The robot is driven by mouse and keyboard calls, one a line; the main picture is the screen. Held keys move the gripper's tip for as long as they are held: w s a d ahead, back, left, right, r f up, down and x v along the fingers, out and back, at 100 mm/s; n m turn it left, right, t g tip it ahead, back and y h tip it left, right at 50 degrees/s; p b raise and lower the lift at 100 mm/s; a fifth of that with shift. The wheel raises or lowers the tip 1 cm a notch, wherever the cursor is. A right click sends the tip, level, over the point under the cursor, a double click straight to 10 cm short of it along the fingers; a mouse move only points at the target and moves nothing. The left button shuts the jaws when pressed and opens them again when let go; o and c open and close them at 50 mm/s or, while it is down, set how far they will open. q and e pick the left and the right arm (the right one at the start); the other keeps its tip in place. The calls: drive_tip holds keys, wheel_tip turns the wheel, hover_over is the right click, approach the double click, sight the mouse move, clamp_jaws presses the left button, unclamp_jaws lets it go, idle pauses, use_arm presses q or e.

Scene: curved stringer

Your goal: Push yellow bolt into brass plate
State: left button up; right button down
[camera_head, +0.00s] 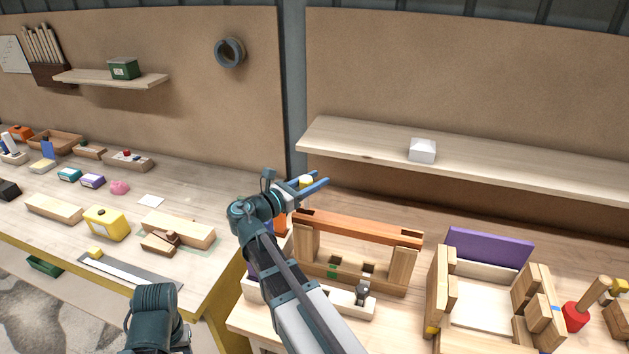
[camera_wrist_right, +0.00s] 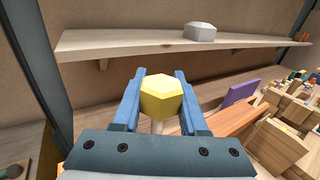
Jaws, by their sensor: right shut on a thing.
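My right gripper (camera_head: 312,184) is raised above the back left of the right-hand bench, its blue fingers shut on the yellow bolt (camera_head: 306,181). In the right wrist view the yellow bolt (camera_wrist_right: 161,98) shows a faceted head between the fingers (camera_wrist_right: 160,95), with a pale shank below it. The bolt is clear of the bench. I cannot make out a brass plate in either view. My left gripper is not in view.
A wooden frame with a reddish top bar (camera_head: 360,226) stands below and right of the gripper. A shelf (camera_head: 480,160) with a white block (camera_head: 422,150) runs behind. A purple board (camera_head: 488,248) and a red mallet (camera_head: 576,316) are further right. The left bench (camera_head: 110,205) holds several blocks.

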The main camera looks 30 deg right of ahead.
sight(308, 208)
drive_tip(key=shift+f+b, duration=3.25)
drive_tip(key=shift+f, duration=0.05)
drive_tip(key=shift+s+a+f+b, duration=0.1)
drive_tip(key=shift+s+f+b, duration=0.3)
drive_tip(key=shift+b, duration=0.15)
drive_tip(key=shift+r, duration=0.25)
drive_tip(key=shift+w+r+p, duration=0.4)
drive_tip(key=shift+r+p, duration=0.15)
drive_tip(key=shift+p, duration=0.45)
wheel_tip(308, 208, up, 5)
drive_tip(key=p, duration=0.4)
drive_tip(key=shift+f+p, duration=0.15)
drive_tip(key=shift+p, duration=0.15)
drive_tip(key=shift+f+b, duration=0.8)
drive_tip(key=shift+f, duration=0.25)
idle(0.9)
